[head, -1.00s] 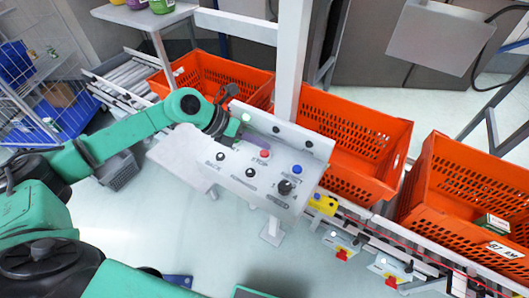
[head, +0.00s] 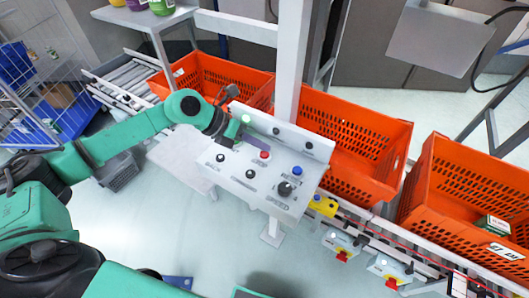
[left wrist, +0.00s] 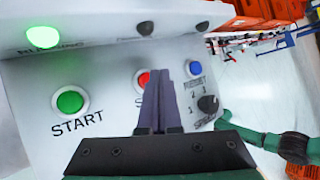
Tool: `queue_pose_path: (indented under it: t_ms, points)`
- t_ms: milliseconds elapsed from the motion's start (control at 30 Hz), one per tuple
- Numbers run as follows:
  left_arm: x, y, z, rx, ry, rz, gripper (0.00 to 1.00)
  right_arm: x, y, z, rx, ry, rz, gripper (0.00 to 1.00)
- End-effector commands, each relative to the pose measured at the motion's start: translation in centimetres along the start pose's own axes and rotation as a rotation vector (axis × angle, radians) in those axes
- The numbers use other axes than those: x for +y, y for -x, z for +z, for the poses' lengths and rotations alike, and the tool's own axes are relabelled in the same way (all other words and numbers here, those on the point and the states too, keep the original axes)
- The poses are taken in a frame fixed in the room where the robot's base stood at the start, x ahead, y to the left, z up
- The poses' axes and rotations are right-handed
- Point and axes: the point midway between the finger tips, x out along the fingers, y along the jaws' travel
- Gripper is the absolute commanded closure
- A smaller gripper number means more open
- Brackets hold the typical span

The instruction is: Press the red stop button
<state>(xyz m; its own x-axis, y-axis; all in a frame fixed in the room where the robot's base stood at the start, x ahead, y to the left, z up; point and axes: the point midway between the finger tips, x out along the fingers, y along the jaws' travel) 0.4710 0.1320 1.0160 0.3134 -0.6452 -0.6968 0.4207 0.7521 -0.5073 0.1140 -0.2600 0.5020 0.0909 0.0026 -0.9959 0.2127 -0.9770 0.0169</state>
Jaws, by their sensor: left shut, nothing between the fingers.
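The red stop button (head: 264,155) sits on the sloped top of a white control box (head: 240,184). In the left wrist view the red button (left wrist: 143,78) is partly hidden behind my left fingers, with its label mostly covered. My left gripper (left wrist: 162,76) is shut and empty, its dark fingers over the panel between the green START button (left wrist: 70,101) and the blue RESET button (left wrist: 195,69). In the head view my left gripper (head: 241,136) is above the panel, left of the red button. I cannot tell whether it touches anything. My right gripper is not in view.
A black selector knob (head: 284,188) and black buttons (head: 250,174) share the panel. A green lamp (left wrist: 44,32) glows on the raised back plate. A white post (head: 291,60) stands behind the box. Orange totes (head: 350,145) stand behind and to the right.

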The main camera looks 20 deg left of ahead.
Motion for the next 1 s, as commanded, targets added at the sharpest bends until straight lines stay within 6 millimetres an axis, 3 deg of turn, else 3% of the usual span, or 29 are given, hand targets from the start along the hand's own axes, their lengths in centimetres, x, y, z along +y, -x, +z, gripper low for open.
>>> queue_pose_path:
  t_ms: [1000]
  points:
    - [0.42,-0.59,-0.43,0.0,0.0,0.0,1.0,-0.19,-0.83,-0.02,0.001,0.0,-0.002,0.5]
